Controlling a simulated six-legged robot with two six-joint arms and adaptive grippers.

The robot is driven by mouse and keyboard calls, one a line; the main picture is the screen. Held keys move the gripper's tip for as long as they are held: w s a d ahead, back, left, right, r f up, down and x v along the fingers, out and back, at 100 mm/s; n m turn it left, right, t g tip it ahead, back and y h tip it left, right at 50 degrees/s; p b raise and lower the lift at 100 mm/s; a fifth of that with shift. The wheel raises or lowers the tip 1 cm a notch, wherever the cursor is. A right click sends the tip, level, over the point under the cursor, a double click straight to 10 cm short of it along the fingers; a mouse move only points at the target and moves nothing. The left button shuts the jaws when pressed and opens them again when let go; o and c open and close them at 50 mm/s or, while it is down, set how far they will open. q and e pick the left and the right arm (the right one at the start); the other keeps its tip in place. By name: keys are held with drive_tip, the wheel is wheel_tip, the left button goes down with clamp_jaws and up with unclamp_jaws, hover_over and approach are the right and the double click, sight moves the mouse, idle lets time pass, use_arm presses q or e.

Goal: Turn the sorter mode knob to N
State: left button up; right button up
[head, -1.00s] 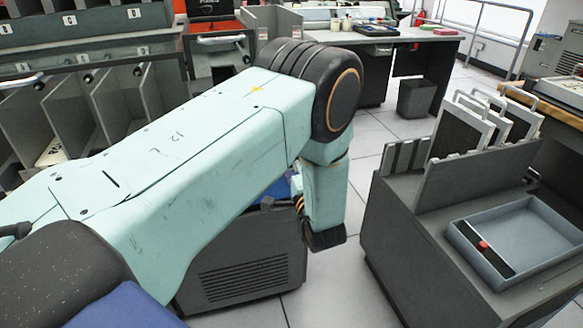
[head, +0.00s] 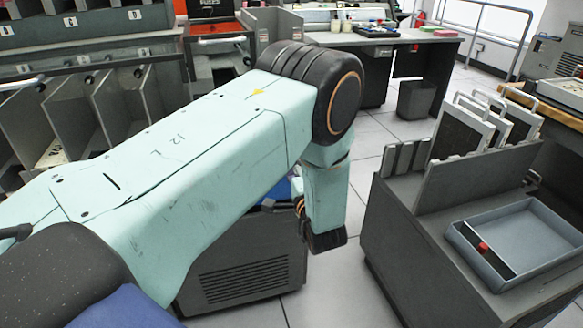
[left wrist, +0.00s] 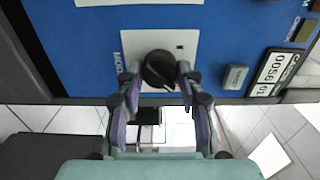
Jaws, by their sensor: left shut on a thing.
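The sorter mode knob (left wrist: 158,67) is round and black, on a pale plate (left wrist: 138,42) set in a blue panel. It shows in the left wrist view, with a thin white mark near its lower right edge. The plate's side lettering is only partly readable, and I cannot make out the position letters. My left gripper (left wrist: 159,76) has one finger on each side of the knob, closed on it.
In the head view a grey cart with a blue-grey tray (head: 535,228) stands at the right. Tiled floor (head: 335,290) lies between it and the sorter cabinet (head: 243,278).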

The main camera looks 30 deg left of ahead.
use_arm(q)
drive_tip(key=n+p, duration=0.4)
drive_tip(key=n, duration=1.3)
drive_tip(key=shift+r+n+p, duration=0.1)
drive_tip(key=shift+n+p, duration=0.25)
drive_tip(key=shift+n, duration=0.05)
idle(0.5)
drive_tip(key=o, duration=1.2)
drive_tip(key=v, duration=0.7)
drive_tip(key=shift+s+d, duration=0.15)
drive_tip(key=shift+s, duration=0.05)
